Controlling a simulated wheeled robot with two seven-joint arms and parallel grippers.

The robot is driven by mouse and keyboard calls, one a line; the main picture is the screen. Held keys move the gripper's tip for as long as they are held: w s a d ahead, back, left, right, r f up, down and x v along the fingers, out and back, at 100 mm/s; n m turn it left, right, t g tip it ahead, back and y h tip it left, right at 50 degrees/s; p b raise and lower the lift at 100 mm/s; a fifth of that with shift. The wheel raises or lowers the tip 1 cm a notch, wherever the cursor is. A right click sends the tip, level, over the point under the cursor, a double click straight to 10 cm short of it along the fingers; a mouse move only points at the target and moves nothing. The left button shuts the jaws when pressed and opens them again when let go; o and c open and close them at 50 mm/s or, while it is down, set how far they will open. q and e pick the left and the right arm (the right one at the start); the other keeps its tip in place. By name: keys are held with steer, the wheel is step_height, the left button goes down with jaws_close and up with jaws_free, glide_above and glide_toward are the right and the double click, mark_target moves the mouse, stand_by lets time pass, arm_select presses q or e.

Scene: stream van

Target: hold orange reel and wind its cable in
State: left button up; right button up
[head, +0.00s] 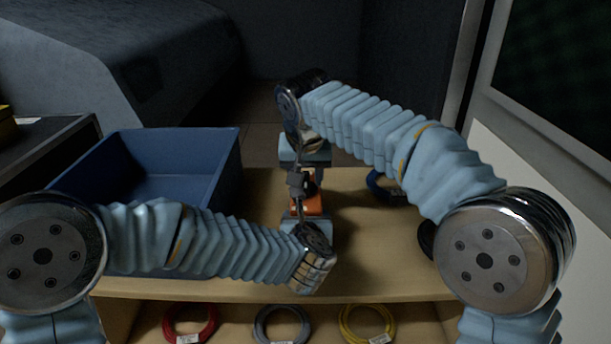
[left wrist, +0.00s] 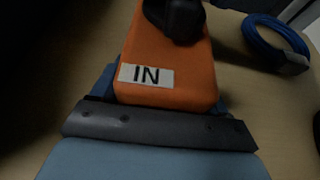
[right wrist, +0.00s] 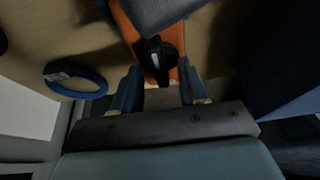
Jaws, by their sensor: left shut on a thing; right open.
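The orange reel (head: 311,206) is above the wooden tabletop between my two wrists. In the left wrist view, the orange reel (left wrist: 170,62) bears a white "IN" label (left wrist: 146,75) and a black knob (left wrist: 176,18). My left gripper (head: 308,220) is shut on the reel's near end; its fingers are mostly hidden by the reel. My right gripper (head: 307,172) is open at the reel's far side. In the right wrist view, its blue fingers stand apart on either side of the black crank knob (right wrist: 157,58). I cannot make out the reel's cable.
A blue bin (head: 228,170) stands on the tabletop (head: 350,245) at the left. A blue cable coil (head: 378,187) lies right of the reel. Red (head: 168,326), grey (head: 259,326) and yellow (head: 345,324) coils lie on the shelf below. A dark coil is partly hidden behind my right arm.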

arm_select(q)
steer(key=shift+f, duration=0.15)
arm_select(e)
steer(key=v, duration=1.1)
steer(key=shift+s+r, duration=0.2)
arm_select(q)
steer(key=o, duration=1.2)
steer(key=shift+c, duration=0.2)
